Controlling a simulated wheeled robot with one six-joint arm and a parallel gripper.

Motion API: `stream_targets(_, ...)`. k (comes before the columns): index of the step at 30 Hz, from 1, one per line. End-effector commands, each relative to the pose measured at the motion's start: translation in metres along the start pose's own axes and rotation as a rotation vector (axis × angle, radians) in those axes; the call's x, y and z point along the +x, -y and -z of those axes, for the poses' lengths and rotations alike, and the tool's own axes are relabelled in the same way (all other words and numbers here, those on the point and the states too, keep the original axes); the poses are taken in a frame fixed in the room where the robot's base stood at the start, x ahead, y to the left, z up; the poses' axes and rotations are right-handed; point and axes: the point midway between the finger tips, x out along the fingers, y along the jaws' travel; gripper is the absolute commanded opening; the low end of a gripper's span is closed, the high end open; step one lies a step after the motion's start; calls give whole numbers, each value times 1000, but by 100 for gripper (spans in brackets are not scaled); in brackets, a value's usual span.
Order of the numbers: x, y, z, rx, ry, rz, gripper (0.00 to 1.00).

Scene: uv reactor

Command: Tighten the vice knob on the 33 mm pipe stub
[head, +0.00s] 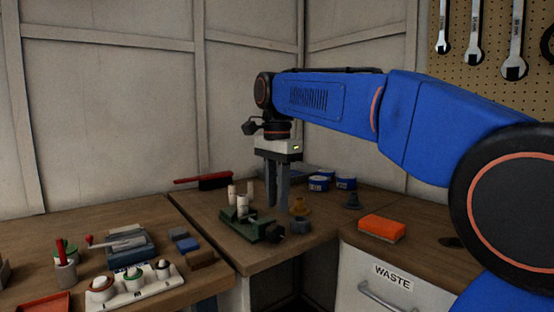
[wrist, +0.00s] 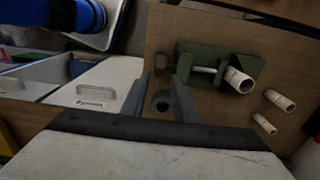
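A green vice (head: 262,225) stands on the wooden bench, with a pale pipe stub (head: 242,206) upright in its jaws. The wrist view shows the vice (wrist: 196,52) and the stub (wrist: 238,80) right of my gripper. The dark vice knob (head: 274,232) is at the vice's right end; it also shows in the wrist view (wrist: 162,66) between my fingertips' lines. My gripper (head: 277,206) points down above the knob end; in the wrist view its fingers (wrist: 163,78) are spread apart. I see no contact with the knob. The stub's size is not readable.
A dark grey hollow piece (wrist: 161,103) sits on the bench near its edge, below the fingers. Blue tins (head: 318,183), a red-handled brush (head: 205,181) and an orange sponge (head: 382,228) lie around.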

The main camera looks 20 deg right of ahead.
Motion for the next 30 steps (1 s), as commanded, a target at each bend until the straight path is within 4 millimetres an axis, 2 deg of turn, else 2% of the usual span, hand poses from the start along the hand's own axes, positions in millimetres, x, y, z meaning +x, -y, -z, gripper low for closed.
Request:
stream_targets(9, -52, 1, 0, 0, 0, 1, 27)
stream_targets(15, -78, 1, 0, 0, 1, 1, 27)
stream_targets(21, -93, 0, 0, 0, 1, -1, 27)
stream_targets(30, -96, 0, 0, 0, 1, -1, 27)
